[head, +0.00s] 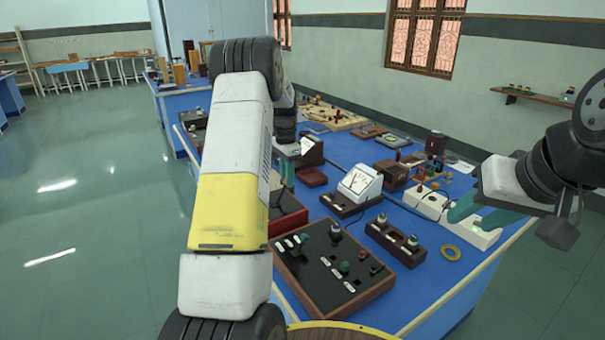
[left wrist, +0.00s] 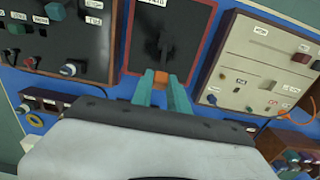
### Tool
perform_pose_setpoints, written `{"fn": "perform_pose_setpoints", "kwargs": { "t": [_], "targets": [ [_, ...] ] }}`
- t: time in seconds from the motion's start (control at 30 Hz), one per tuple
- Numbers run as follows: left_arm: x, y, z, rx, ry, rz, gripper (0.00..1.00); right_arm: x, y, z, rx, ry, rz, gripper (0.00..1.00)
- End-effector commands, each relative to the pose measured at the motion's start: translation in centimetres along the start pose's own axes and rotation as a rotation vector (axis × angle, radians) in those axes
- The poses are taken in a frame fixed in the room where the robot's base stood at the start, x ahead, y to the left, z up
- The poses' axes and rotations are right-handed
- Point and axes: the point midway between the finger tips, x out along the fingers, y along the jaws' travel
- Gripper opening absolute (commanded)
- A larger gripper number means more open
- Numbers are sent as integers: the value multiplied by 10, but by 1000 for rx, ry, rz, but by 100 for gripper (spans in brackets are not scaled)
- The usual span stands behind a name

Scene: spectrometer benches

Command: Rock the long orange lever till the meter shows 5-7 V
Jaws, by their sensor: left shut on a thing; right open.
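The long orange lever (left wrist: 160,82) shows its orange end between my left gripper's teal fingers (left wrist: 161,92) in the left wrist view. My left gripper is shut on it. Its dark shaft runs over a black panel with a red-brown frame (left wrist: 130,45). In the head view my left gripper (head: 284,172) is mostly behind my left arm. The red-edged box (head: 290,217) is partly hidden there too, and the lever cannot be made out. A white dial meter (head: 360,183) stands right of it; its reading is too small to tell. My right gripper (head: 468,213) is open over the bench's right side.
A wooden-framed black control box (head: 330,270) stands in front, with knobs. A two-post block (head: 395,240) and a white strip box (head: 452,218) lie to the right. A brass ring (head: 451,253) lies on the blue bench. Several instruments crowd the back.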

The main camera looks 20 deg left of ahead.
Motion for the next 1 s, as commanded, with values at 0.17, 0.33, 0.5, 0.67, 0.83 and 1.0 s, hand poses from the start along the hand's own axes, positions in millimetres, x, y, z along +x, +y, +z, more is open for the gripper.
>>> {"fn": "perform_pose_setpoints", "kwargs": {
  "t": [0.17, 0.33, 0.5, 0.67, 0.83, 1.0],
  "targets": [
    [-1, 0, 0, 0, 2, -2, 0, 0, 0, 0, 0, 0, 0, 42],
    [-1, -1, 0, 0, 2, -2, 0, 0, 0, 0, 0, 0, 0, 42],
    [-2, -1, 1, -1, 9, -2, 0, 0, 0, 0, 0, 0, 0, 42],
    [-4, -1, 6, -4, 50, -1, 0, 0, 0, 0, 0, 0, 0, 42],
    [-8, -2, 17, -7, 143, -3, 0, 0, 0, 0, 0, 0, 0, 42],
    [-11, -2, 33, -10, 279, -2, 0, 0, 0, 0, 0, 0, 0, 42]
  ]
}}
